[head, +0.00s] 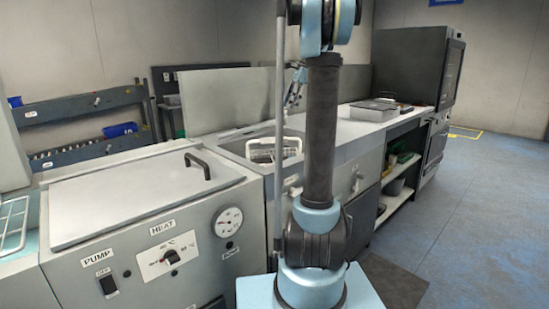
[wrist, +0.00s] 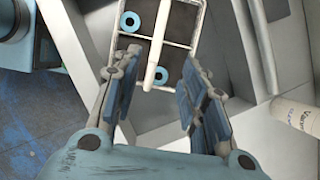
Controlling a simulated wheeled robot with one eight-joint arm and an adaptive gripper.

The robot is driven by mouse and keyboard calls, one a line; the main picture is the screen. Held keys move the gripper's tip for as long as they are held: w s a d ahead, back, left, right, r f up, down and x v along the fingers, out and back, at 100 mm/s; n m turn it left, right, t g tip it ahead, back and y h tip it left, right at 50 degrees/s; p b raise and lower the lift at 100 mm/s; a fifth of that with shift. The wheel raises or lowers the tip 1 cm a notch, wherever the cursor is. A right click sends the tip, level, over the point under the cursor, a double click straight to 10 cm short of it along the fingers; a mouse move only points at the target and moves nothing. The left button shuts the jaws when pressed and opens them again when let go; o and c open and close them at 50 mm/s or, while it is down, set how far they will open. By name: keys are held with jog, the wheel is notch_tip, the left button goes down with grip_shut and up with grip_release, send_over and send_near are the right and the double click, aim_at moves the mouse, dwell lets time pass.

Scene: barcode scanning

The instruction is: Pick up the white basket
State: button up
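The white basket (head: 262,155) sits in the sink-like recess of the counter in the head view, partly hidden by my arm. In the wrist view the basket (wrist: 158,42) shows at the top, with its white handle bar running across its middle. Two blue rings (wrist: 157,75) lie in its wire compartments. My gripper (wrist: 160,68) is open and empty, its two fingers spread on either side of the handle's lower end. It does not visibly touch the handle. In the head view my gripper (head: 293,92) is above the recess, partly behind my arm.
A grey machine (head: 140,195) with a black lid handle and gauge stands at front left. A white labelled bottle (wrist: 297,114) shows at the right in the wrist view. The blue floor at right is open.

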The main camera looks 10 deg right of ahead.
send_near(275, 138)
jog(key=x, duration=0.3)
jog(key=w+x, duration=0.1)
jog(key=x, duration=0.1)
jog(key=shift+w+d+f, duration=0.1)
jog(key=shift+d+f, duration=0.1)
jog(key=shift+f, duration=0.1)
jog(key=shift+s+a+x, duration=0.15)
jog(key=shift+s+x, duration=0.05)
jog(key=shift+x, duration=1.15)
jog(key=shift+s+a+x, duration=0.15)
jog(key=shift+s+x, duration=0.05)
jog(key=shift+x, duration=1.15)
jog(key=shift+r, duration=0.2)
grip_shut()
